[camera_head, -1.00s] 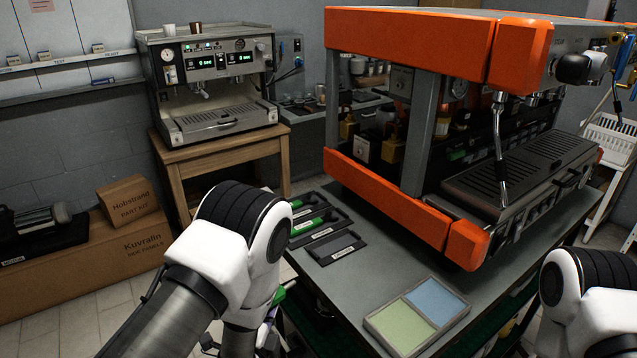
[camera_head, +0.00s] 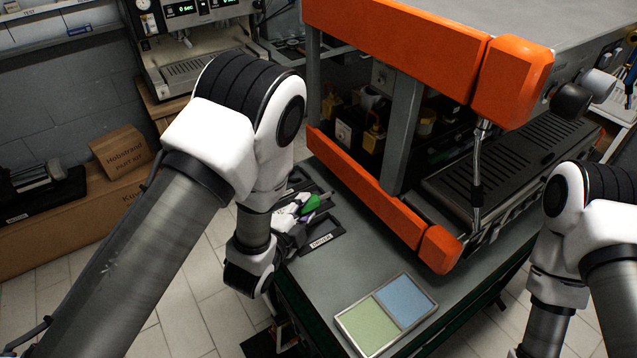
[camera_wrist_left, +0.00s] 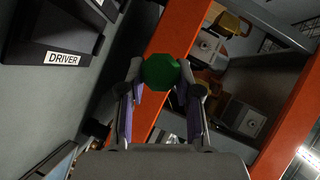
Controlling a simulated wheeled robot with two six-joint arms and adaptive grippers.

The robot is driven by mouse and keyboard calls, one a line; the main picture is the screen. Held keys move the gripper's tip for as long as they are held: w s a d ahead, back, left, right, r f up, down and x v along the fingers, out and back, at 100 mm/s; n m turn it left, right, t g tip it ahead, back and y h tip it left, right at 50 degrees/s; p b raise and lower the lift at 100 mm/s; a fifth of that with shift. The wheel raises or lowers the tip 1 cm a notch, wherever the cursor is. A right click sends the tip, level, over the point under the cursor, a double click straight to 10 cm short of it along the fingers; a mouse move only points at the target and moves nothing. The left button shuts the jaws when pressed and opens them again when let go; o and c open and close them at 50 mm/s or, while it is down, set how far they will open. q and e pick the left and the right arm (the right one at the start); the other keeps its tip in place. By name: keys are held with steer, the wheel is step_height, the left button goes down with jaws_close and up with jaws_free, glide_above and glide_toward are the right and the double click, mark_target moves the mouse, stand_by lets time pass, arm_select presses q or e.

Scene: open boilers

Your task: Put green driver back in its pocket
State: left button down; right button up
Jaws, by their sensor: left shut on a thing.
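The green driver (camera_head: 310,204) is held by my left gripper (camera_head: 296,213) above the left edge of the bench. In the left wrist view, the rounded green end of the driver (camera_wrist_left: 160,72) shows between the fingers of my left gripper (camera_wrist_left: 158,90), which is shut on it. The rest of the driver is hidden. The black pocket labelled DRIVER (camera_head: 322,241) lies on the bench just right of and below the gripper, partly covered by it. It also shows at the upper left of the left wrist view (camera_wrist_left: 75,38). The right gripper is out of view.
The orange-framed boiler machine (camera_head: 375,190) stands close to the right of the pocket. A shallow tray with green and blue halves (camera_head: 404,331) lies at the bench's front. The grey bench top between pocket and tray is clear.

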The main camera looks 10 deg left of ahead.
arm_select(q)
steer(key=shift+w+d+f, duration=0.1)
steer(key=shift+w+f, duration=0.05)
steer(key=shift+w, duration=0.45)
steer(key=shift+s+f, duration=0.1)
steer(key=shift+s, duration=0.05)
steer(key=shift+s+a+f+b, duration=0.15)
steer(key=shift+s+f+b, duration=0.2)
steer(key=shift+s+b, duration=0.25)
steer(key=shift+s+a+f+b, duration=0.15)
steer(key=shift+s+f+b, duration=0.25)
steer(key=shift+s, duration=0.2)
steer(key=f+b, duration=0.1)
steer(key=f, duration=0.1)
steer(key=w+f+b, duration=0.1)
steer(key=f+b, duration=0.1)
steer(key=f, duration=0.1)
steer(key=shift+w+d, duration=0.1)
steer(key=shift+w, duration=0.05)
steer(key=shift+s+f+b, duration=0.25)
steer(key=shift+f+b, duration=0.15)
steer(key=shift+b, duration=0.45)
steer(key=shift+f, duration=0.15)
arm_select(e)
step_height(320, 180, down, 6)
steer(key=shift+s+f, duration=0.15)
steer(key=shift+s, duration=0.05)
